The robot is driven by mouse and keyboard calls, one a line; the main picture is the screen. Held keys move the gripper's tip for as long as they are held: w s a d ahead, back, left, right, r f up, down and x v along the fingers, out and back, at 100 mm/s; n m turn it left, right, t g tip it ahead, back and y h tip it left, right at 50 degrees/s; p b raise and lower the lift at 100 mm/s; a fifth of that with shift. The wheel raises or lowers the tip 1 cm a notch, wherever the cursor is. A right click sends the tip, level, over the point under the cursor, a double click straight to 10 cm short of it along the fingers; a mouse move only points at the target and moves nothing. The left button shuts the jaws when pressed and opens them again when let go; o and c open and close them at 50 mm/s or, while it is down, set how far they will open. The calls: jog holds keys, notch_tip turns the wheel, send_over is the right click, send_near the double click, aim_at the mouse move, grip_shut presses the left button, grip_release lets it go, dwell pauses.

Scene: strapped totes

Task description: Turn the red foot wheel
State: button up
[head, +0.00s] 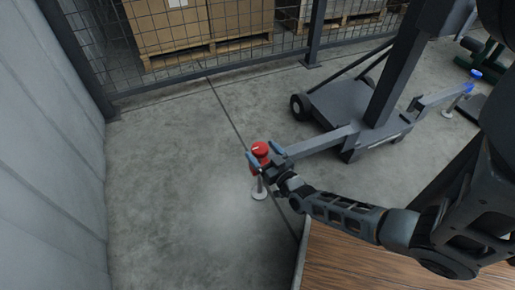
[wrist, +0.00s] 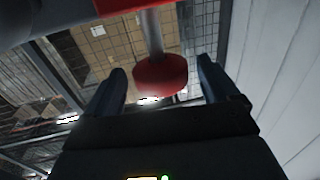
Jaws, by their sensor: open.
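The red foot wheel (head: 260,149) is a round red knob at the end of a grey outrigger leg (head: 322,142), above a pale round foot (head: 259,194) on the floor. My gripper (head: 264,160) is at the wheel, partly covering it in the head view. In the wrist view the red wheel (wrist: 160,76) hangs on a grey stem between the two open fingers (wrist: 158,82). Gaps show on both sides, with no clear contact. A red part also shows at the top of the wrist view.
The grey wheeled stand (head: 365,110) with its mast is behind and right. A blue foot wheel (head: 475,73) is on its other leg. A mesh fence (head: 290,40) with boxes (head: 165,25) behind stands at the back; a pale wall (head: 65,140) is left. Floor left of the wheel is clear.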

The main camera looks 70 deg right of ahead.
aim_at(257, 146)
jog(key=shift+b+x, duration=0.5)
jog(key=shift+x, duration=1.3)
jog(key=shift+c, duration=0.4)
jog(key=c, duration=0.9)
